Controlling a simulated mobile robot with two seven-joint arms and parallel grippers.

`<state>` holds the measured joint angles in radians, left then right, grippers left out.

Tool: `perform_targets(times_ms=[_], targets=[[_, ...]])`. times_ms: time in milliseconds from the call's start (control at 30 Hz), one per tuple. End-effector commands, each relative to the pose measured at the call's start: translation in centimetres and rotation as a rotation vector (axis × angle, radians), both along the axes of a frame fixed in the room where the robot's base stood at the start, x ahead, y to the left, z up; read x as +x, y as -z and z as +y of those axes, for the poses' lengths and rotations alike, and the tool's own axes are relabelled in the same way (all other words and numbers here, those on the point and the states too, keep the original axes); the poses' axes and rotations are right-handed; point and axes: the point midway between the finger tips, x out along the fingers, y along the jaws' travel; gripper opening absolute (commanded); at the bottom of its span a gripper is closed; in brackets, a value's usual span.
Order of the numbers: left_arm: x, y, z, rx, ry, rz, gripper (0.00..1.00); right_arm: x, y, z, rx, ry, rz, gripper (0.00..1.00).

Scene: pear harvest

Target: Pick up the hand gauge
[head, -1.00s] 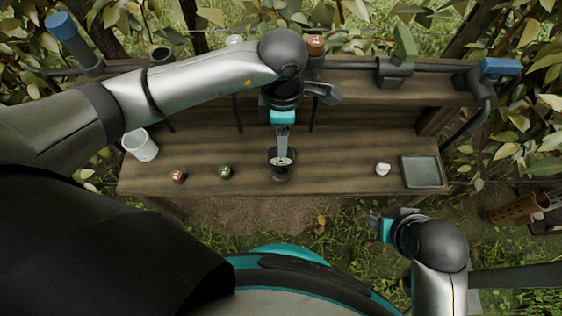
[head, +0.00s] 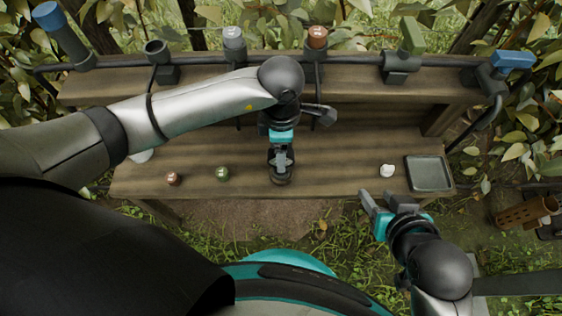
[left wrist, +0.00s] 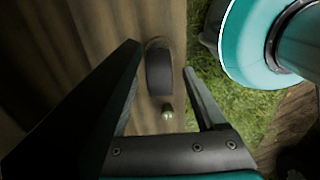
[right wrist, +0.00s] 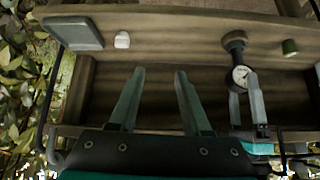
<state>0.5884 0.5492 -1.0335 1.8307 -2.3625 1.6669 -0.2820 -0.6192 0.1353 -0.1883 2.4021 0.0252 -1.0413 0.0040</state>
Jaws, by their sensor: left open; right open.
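The hand gauge, with a round white dial (right wrist: 241,75) and a dark ring-like end (right wrist: 234,40), is at the middle of the wooden bench. In the head view only its dark lower part (head: 282,178) shows below my left gripper (head: 281,158). My left gripper is open, with its fingers around or right beside the gauge; I cannot tell whether they touch it. In the left wrist view a dark curved part of the gauge (left wrist: 158,70) lies between the fingers. My right gripper (head: 377,198) is open and empty, in front of the bench's right part.
A brown cap (head: 173,179) and a green cap (head: 222,174) lie left of the gauge. A small white piece (head: 387,171) and a grey tray (head: 409,172) are at the right. A white cup (head: 143,155) is mostly hidden by my left arm. A rail with tool holders (head: 397,66) runs behind.

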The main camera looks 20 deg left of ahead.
Motion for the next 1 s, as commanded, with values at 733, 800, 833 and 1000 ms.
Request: perform_targets(times_ms=[733,800,833,1000], targets=[[0.0,1.4,0.0,0.0,0.0,0.0,0.57,1.0,0.0,1.6,0.058,-0.019,-0.116,0.48],[0.0,1.4,0.0,0.0,0.0,0.0,0.49,1.0,0.0,1.6,0.058,-0.019,-0.116,0.48],[0.0,1.4,0.0,0.0,0.0,0.0,0.46,1.0,0.0,1.6,0.058,-0.019,-0.116,0.48],[0.0,1.4,0.0,0.0,0.0,0.0,0.26,1.0,0.0,1.7,0.058,-0.019,-0.115,0.48]])
